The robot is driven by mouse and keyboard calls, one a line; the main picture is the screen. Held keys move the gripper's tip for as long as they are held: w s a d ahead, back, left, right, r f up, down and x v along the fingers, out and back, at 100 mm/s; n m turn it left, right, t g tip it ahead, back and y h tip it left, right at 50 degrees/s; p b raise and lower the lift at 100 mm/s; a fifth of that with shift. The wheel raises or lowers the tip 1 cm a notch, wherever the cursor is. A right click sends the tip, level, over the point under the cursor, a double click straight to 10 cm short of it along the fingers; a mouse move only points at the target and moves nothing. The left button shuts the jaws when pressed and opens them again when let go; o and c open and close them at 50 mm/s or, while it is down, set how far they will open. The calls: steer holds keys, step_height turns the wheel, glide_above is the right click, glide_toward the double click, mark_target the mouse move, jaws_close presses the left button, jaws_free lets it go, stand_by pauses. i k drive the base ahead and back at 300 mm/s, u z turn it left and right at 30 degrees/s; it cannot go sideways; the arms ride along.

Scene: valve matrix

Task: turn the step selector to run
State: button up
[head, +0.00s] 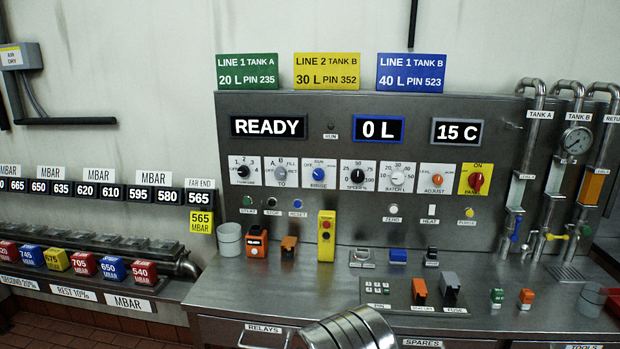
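A row of selector knobs on white plates runs across the steel panel (470,120). From the left they are a black knob (243,171) with 1 to 4 around it, a grey knob (280,173) with A, B and FILL marks, a blue knob (318,174) with small words around it, and a black dial (357,175) with a number scale. The word marks at the blue knob are too small to read surely, so I cannot tell its setting or confirm it as the step selector. My gripper is not in view; a metal part of my arm shows at the bottom centre.
Displays read READY (268,127), 0 L (382,129) and 15 C (458,131). A yellow pendant (326,236) and an orange block (257,243) stand on the bench (230,290) below the knobs. Pipes (570,165) rise at the right. Air before the knobs looks clear.

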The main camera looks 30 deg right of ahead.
mark_target(318, 174)
steer(key=u, duration=0.05)
steer(key=i, duration=1)
steer(key=z, duration=0.05)
